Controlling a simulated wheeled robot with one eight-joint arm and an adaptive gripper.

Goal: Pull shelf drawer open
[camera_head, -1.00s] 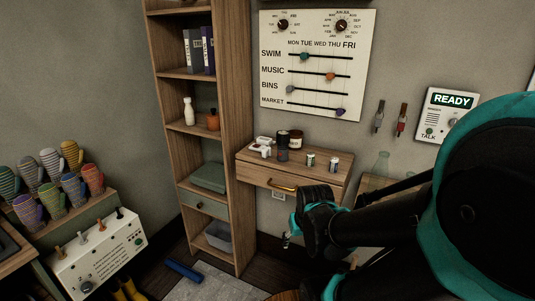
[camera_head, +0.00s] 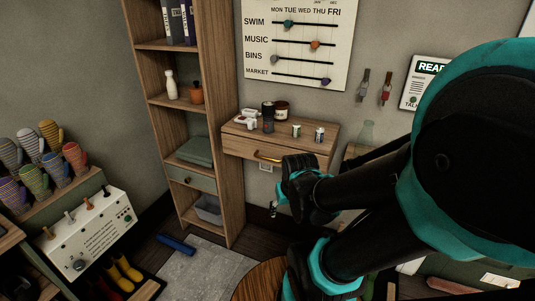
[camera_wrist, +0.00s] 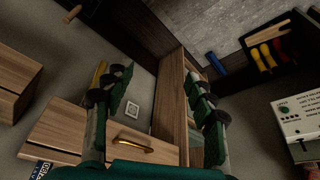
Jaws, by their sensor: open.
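The wooden wall shelf (camera_head: 312,147) has a shut drawer (camera_head: 240,147) with a curved brass handle (camera_head: 267,159). In the wrist view the handle (camera_wrist: 132,142) shows low in the picture, between the two fingers. My gripper (camera_head: 276,207) is in front of and below the drawer in the head view, partly hidden by my own wrist. In the wrist view my gripper (camera_wrist: 158,90) is open, its fingers wide apart and nothing between them. The fingers appear apart from the handle.
A tall open bookcase (camera_head: 227,150) stands left of the wall shelf, with a small knobbed drawer (camera_head: 187,180) of its own. A dark canister (camera_head: 268,112), a jar (camera_head: 282,109) and small items stand on the wall shelf. A switch box (camera_head: 85,235) is at lower left.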

